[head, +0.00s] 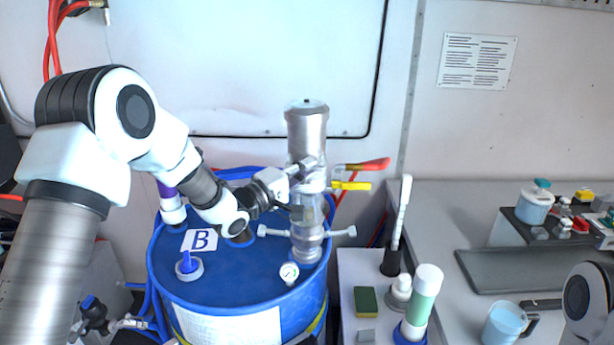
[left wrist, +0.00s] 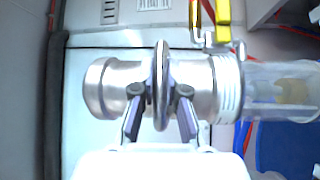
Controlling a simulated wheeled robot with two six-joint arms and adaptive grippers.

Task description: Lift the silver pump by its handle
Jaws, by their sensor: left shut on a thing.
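The silver pump (head: 307,130) stands upright over the blue drum (head: 240,289), with a clear section and a T-shaped bar (head: 340,232) below its metal top. In the left wrist view the pump (left wrist: 112,88) lies sideways across the picture, with a raised metal ring (left wrist: 161,85) around its body. My left gripper (head: 303,188) reaches the pump from the left. Its two fingers (left wrist: 160,95) straddle the ring, one on each side, and are shut on it. The pump's lower end at the drum lid is partly hard to make out. My right gripper is out of view.
A red-handled valve (head: 368,165) and a yellow lever (head: 352,185) sit just right of the pump. A cart with bottles and a brush (head: 400,210) stands to the right.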

